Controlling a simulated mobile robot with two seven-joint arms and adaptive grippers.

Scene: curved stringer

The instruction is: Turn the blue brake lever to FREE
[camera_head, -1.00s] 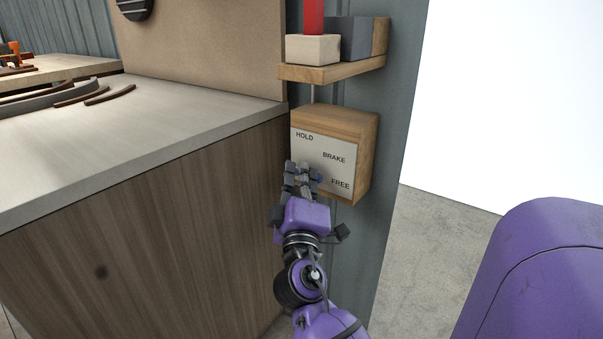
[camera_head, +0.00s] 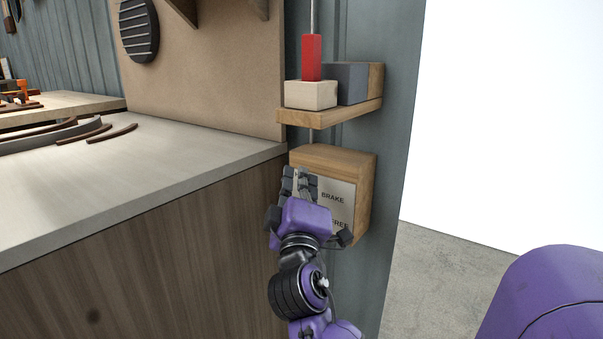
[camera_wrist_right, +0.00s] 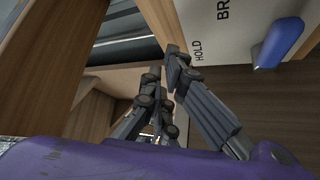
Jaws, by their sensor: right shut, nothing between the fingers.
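The brake box (camera_head: 365,185) is a wooden box on the grey post, with a pale plate (camera_head: 338,193) reading HOLD, BRAKE and FREE. My right gripper (camera_head: 300,178) is in front of the plate's left side and covers most of HOLD and part of FREE. In the right wrist view its fingers (camera_wrist_right: 165,75) are shut and empty, close to the HOLD word. The blue lever (camera_wrist_right: 281,42) shows there at the upper right, apart from the fingers. In the head view the lever is hidden behind my gripper. Which mark it points to cannot be told. My left gripper is out of view.
The workbench (camera_head: 130,175) with curved strips stands to the left, close to my right gripper.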

